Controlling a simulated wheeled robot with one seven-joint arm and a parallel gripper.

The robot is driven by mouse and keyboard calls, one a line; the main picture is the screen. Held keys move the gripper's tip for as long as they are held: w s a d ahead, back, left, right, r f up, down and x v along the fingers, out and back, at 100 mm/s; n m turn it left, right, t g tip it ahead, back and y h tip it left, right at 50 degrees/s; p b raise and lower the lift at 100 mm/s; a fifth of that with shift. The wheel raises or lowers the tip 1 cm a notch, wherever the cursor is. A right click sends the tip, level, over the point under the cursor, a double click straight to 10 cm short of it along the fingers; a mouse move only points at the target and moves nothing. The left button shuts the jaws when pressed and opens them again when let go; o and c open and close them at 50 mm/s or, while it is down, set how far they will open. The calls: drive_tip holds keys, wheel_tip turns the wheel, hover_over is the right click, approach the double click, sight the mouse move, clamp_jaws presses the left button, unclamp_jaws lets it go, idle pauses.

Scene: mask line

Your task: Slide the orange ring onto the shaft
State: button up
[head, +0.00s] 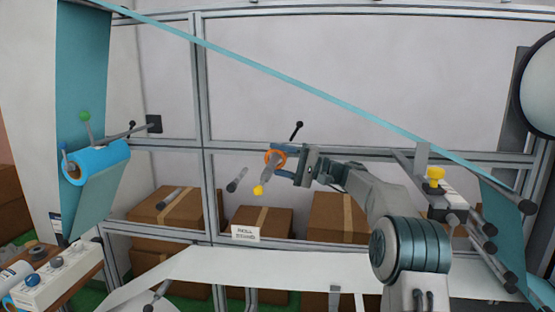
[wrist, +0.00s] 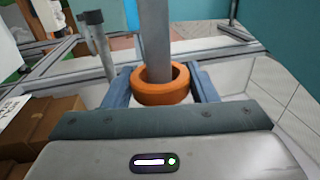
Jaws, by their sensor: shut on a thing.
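The orange ring (head: 281,154) is held between the two blue fingers of my gripper (head: 279,161), near the middle of the head view. In the wrist view the ring (wrist: 162,92) sits between the fingertips of my gripper (wrist: 161,86), its opening facing up the picture. The grey shaft (wrist: 156,42) comes down from the top and its lower end is inside the ring's opening; the near rim hides that end. In the head view the shaft (head: 266,173) points down-left from the ring. How deep it sits in the ring cannot be told.
A yellow knob (head: 258,190) and another grey rod (head: 237,180) are close by on the left. A black-knobbed lever (head: 299,126) stands just above my gripper. A teal web (head: 270,80) crosses above. A blue roll (head: 98,163) is at the left; cardboard boxes (head: 262,220) stand behind.

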drive_tip(key=shift+w+r, duration=0.1)
drive_tip(key=shift+w, duration=0.05)
drive_tip(key=shift+f, duration=0.4)
idle(0.5)
drive_tip(key=o, duration=1.1)
drive_tip(key=shift+c, duration=0.2)
